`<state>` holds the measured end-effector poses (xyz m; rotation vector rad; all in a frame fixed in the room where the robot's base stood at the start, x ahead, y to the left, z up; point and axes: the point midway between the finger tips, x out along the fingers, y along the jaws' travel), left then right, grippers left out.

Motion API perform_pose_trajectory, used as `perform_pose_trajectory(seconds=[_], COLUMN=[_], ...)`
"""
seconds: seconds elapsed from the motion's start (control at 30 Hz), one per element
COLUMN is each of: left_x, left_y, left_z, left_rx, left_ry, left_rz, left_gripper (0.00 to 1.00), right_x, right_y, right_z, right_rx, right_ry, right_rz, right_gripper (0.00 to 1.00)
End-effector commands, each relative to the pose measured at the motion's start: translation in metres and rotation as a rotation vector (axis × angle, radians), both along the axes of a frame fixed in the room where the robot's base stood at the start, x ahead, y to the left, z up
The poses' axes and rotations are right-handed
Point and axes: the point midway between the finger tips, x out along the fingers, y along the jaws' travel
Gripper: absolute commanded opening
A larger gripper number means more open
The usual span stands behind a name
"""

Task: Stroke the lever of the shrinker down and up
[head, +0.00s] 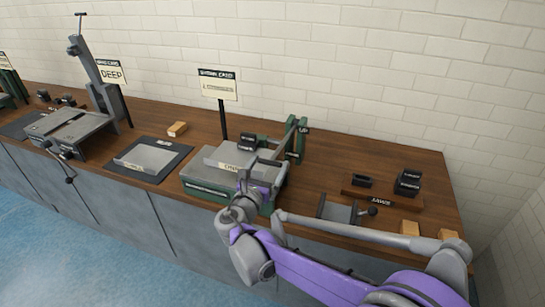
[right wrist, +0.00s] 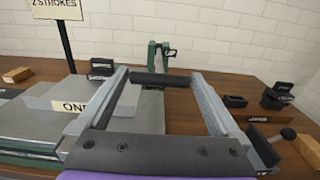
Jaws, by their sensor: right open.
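The shrinker (head: 235,190) is a green and grey machine on the wooden bench. A green upright (head: 299,140) with a small dark tag stands at its back right. Its grey lever (head: 285,138) slopes down from the upright toward my right gripper (head: 268,160). In the right wrist view my right gripper (right wrist: 158,82) is open. The lever's black grip (right wrist: 160,78) lies crosswise between its two grey fingertips, and I cannot tell whether they touch it. The green upright (right wrist: 153,58) shows behind the grip. My left gripper is not in view.
A grey sheet (head: 235,158) lies on the machine beside a black block (head: 247,142). A sign (head: 217,85) stands behind. On the right are black jaw blocks (head: 407,183), a wooden jaw rack (head: 382,199) and wooden blocks (head: 410,228). Another machine (head: 75,130) stands at left.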

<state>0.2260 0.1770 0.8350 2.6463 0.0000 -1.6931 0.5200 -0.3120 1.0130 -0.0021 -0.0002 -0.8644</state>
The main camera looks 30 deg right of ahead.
Motion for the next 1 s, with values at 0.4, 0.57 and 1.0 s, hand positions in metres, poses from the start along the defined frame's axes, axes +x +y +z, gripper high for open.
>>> perform_pose_trajectory(seconds=[0.4, 0.57, 1.0], left_x=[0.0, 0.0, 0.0], left_y=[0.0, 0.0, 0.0], left_z=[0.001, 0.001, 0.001], left_rx=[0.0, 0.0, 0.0], left_ry=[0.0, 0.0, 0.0], left_rz=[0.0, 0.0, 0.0], left_gripper=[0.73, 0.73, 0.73], right_x=[0.028, 0.029, 0.028], right_y=[-0.033, -0.034, -0.033], right_z=[0.0, 0.0, 0.0], right_rx=[0.001, 0.001, 0.002], right_ry=[0.0, 0.0, -0.001], right_rz=[0.0, 0.001, 0.0], right_gripper=[1.0, 1.0, 0.35])
